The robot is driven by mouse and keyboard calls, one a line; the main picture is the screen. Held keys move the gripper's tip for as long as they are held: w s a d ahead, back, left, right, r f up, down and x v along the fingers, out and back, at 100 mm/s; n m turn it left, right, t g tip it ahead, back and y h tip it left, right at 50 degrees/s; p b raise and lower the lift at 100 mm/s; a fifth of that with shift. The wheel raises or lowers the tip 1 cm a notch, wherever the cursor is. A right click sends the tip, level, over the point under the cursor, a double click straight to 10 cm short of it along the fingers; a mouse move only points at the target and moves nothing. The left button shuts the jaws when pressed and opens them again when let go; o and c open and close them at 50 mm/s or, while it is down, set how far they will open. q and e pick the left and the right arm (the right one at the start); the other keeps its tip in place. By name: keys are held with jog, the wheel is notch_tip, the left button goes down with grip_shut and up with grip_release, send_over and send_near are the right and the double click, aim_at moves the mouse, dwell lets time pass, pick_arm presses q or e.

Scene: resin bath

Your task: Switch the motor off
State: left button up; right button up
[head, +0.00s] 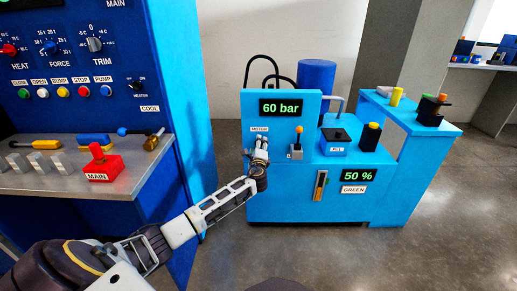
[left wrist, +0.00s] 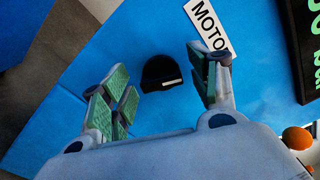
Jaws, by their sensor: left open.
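The motor control is a small black rotary knob (left wrist: 158,70) with a white mark on its edge, on the blue panel in the left wrist view. The white MOTOR label (left wrist: 207,22) is beside it, and the label also shows in the head view (head: 259,129). My left gripper (head: 262,143) is in front of the panel just below that label, and it hides the knob in the head view. In the left wrist view the gripper (left wrist: 163,92) is open, its green-padded fingers on either side of the knob with gaps to it. My right gripper is not in view.
The blue machine (head: 340,205) has a display reading 60 bar (head: 281,108) and one reading 50 % (head: 358,176). An orange-topped lever (head: 298,147) stands right of my left gripper. A dark blue console (head: 90,50) with a red MAIN switch (head: 103,165) is at the left.

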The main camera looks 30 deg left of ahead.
pick_arm(q)
jog(key=shift+c, duration=0.2)
jog(key=c, duration=1)
jog(key=shift+f, duration=0.1)
jog(key=n+b, duration=0.2)
jog(key=n, duration=0.2)
jog(key=shift+n, duration=0.4)
